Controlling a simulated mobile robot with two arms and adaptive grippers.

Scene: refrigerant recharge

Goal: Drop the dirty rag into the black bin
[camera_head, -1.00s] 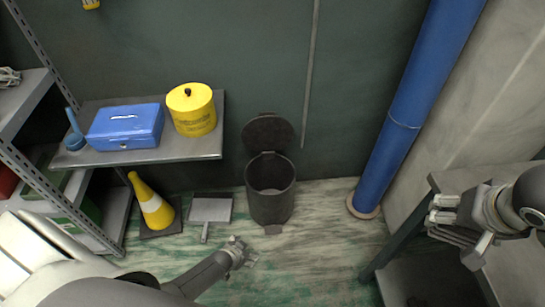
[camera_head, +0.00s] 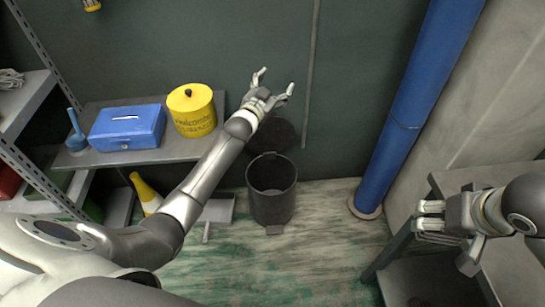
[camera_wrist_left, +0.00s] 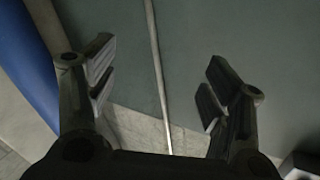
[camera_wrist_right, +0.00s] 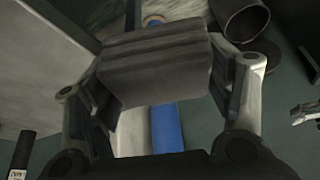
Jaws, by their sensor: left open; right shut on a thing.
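The dirty rag (camera_wrist_right: 155,65) is a grey, folded cloth in the right wrist view, held between the fingers of my right gripper (camera_head: 431,222). That gripper is right of the bin in the head view, near the grey table. The black bin (camera_head: 271,200) stands on the floor by the wall, its mouth open and its lid raised behind it. The bin also shows at the upper right of the right wrist view (camera_wrist_right: 240,18). My left gripper (camera_head: 273,88) is open and empty, above and behind the bin in the head view. Its spread fingers show in the left wrist view (camera_wrist_left: 160,85).
A blue vertical pipe (camera_head: 390,140) stands between the bin and the grey table (camera_head: 490,178). A shelf left of the bin holds a blue box (camera_head: 127,127) and a yellow canister (camera_head: 192,110).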

